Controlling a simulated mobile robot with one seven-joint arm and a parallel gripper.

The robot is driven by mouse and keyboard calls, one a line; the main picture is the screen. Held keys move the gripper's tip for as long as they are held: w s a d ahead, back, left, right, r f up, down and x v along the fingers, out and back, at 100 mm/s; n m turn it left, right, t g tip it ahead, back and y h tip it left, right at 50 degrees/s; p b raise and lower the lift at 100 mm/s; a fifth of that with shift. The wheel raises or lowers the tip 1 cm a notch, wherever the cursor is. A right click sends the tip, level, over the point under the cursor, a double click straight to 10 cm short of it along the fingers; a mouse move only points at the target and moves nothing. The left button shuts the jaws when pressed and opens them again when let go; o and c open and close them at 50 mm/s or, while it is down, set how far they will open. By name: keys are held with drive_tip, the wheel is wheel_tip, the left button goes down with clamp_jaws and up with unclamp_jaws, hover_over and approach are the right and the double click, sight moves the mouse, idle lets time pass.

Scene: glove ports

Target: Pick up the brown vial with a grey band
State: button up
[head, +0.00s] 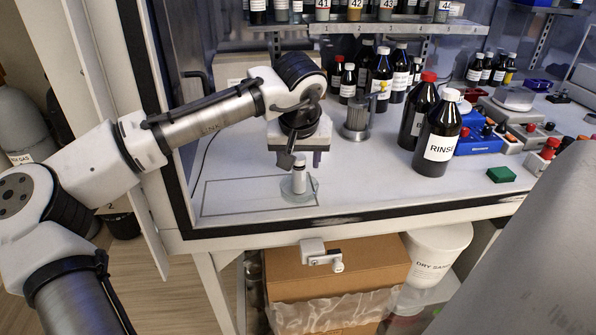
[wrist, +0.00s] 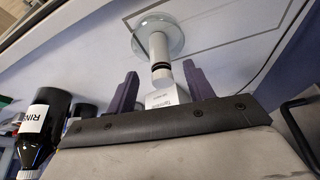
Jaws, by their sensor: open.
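My gripper (head: 298,155) points down over the front left of the bench; its fingers show apart in the wrist view (wrist: 160,83). I see no contact. I cannot single out a brown vial with a grey band; small numbered containers (head: 354,10) on the top shelf are partly cut off.
A dark RINSE bottle (head: 437,140) and a red-capped dark bottle (head: 418,108) stand to the right. A metal cylinder (head: 357,118) stands behind. A green block (head: 501,174) lies at the front right. A dark frame edge borders the bench; its front left surface is mostly clear.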

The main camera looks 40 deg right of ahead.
sight(299, 174)
drive_tip(key=shift+p+x, duration=1.05)
drive_tip(key=shift+x, duration=2.45)
drive_tip(key=c, duration=1.1)
drive_tip(key=shift+r, duration=0.15)
